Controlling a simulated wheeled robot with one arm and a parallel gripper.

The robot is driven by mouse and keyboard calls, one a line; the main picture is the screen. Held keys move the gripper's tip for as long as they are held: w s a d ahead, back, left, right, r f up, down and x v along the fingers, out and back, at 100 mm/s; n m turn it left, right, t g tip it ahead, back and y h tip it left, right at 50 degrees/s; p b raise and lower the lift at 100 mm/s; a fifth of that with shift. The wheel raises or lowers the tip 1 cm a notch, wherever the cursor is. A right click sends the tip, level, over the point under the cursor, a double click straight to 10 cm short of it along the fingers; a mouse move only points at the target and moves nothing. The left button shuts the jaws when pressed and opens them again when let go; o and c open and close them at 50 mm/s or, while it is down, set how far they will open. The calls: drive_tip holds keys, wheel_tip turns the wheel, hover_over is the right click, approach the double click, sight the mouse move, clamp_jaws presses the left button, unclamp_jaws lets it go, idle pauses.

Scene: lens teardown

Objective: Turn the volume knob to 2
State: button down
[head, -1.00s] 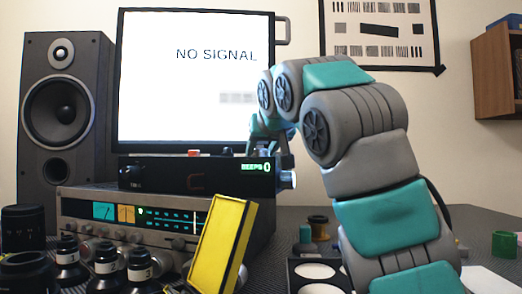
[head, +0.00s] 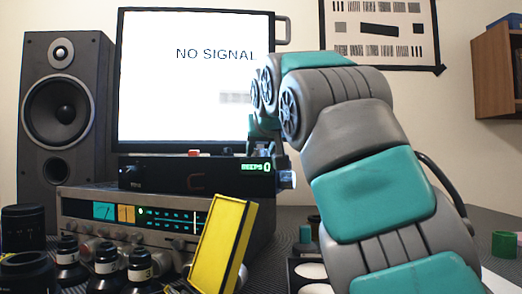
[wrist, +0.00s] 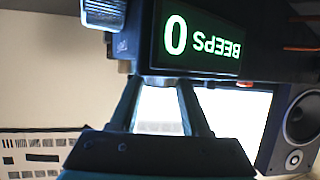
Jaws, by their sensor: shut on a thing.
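A black box (head: 160,176) with a green display (head: 256,167) reading "BEEPS 0" stands on the silver receiver. The same display shows upside down in the wrist view (wrist: 203,38). A ridged silver-blue knob (head: 287,179) sits at the box's right end; it also shows in the wrist view (wrist: 103,12). My gripper (head: 264,150) is at the top edge of the box, above the display. In the wrist view its fingertips (wrist: 158,88) are shut on a small grey rounded part (wrist: 166,79) at that edge, mostly hidden. I cannot read a volume mark.
The silver receiver (head: 90,228) has a row of knobs. A yellow panel (head: 219,246) leans in front of it, near several black bottles (head: 107,262). A monitor (head: 190,60) reading "NO SIGNAL" stands behind, a speaker (head: 62,155) at left. A green cup (head: 504,244) is at right.

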drive_tip(key=shift+m+h+p, duration=0.65)
drive_tip(key=shift+m+h, duration=0.05)
drive_tip(key=shift+h, duration=0.1)
idle(0.9)
drive_tip(key=shift+r+m+h+p, duration=0.25)
drive_tip(key=shift+m+h+p, duration=0.2)
drive_tip(key=shift+p, duration=0.3)
drive_tip(key=m+h+p, duration=0.1)
drive_tip(key=p, duration=0.1)
drive_tip(key=h+p, duration=0.1)
drive_tip(key=p, duration=0.1)
drive_tip(key=shift+r+m+h, duration=0.25)
drive_tip(key=shift+r+m, duration=0.1)
drive_tip(key=m+h+p, duration=0.2)
drive_tip(key=p, duration=0.2)
drive_tip(key=shift+f+g, duration=0.15)
drive_tip(key=shift+g, duration=0.15)
drive_tip(key=shift+f+m+g+h+p, duration=0.2)
drive_tip(key=shift+m+g+h+p, duration=0.2)
drive_tip(key=shift+m+h+p, duration=0.6)
drive_tip(key=shift+f, duration=0.1)
drive_tip(key=shift+c, duration=1.8)
unclamp_jaws()
drive_tip(key=shift+f, duration=0.1)
drive_tip(key=shift+s, duration=0.1)
